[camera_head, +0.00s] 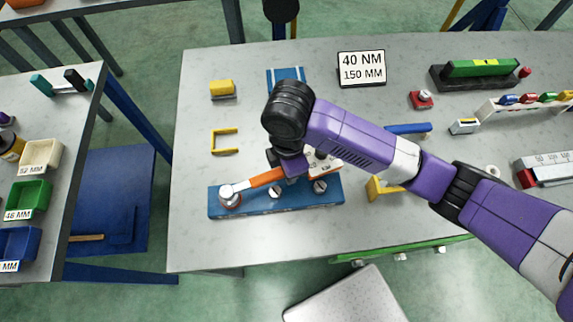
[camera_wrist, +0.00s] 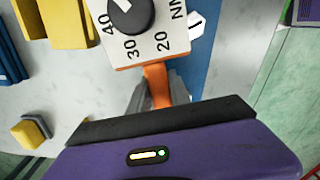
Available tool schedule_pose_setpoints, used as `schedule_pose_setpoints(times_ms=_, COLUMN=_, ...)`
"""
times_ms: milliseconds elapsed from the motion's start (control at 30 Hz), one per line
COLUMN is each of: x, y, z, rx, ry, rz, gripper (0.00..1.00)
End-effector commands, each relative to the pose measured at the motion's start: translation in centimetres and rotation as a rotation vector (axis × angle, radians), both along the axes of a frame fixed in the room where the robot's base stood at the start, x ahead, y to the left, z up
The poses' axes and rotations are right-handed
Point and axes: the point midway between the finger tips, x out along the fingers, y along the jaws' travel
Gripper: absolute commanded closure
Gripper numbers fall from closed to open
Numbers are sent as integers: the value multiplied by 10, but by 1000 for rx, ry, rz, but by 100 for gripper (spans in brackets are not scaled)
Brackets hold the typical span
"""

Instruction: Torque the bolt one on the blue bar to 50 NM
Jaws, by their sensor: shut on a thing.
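The blue bar (camera_head: 258,206) lies on the grey table with three bolts along its top. An orange-handled torque wrench (camera_head: 265,179) lies over the bar, its silver head at the leftmost bolt (camera_head: 230,200). I cannot tell how fully the head sits on that bolt. The middle bolt (camera_head: 275,191) and the right bolt (camera_head: 320,187) are uncovered. My gripper (camera_head: 290,166) is shut on the wrench's orange handle. The wrist view shows my fingers (camera_wrist: 156,98) around the handle (camera_wrist: 156,84) and a white dial box (camera_wrist: 135,25) marked 20, 30, 40 and NM.
A sign (camera_head: 362,68) reads 40 NM, 150 MM. Yellow brackets (camera_head: 225,141), a yellow block (camera_head: 222,89) and a blue-handled piece (camera_head: 408,129) stand nearby. A side table at the left holds labelled bins (camera_head: 28,199). The table left of the bar is clear.

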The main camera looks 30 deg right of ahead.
Motion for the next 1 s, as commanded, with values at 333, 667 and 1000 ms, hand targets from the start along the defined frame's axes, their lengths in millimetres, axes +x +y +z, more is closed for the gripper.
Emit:
schedule_pose_setpoints(times_ms=333, x=-1, y=-1, z=1, rx=0, ry=-2, rz=-15, gripper=100)
schedule_pose_setpoints(times_ms=667, x=-8, y=1, z=0, rx=1, ry=-2, rz=-57, gripper=100)
schedule_pose_setpoints(times_ms=1000, x=-10, y=1, z=1, rx=0, ry=-2, rz=-71, gripper=100)
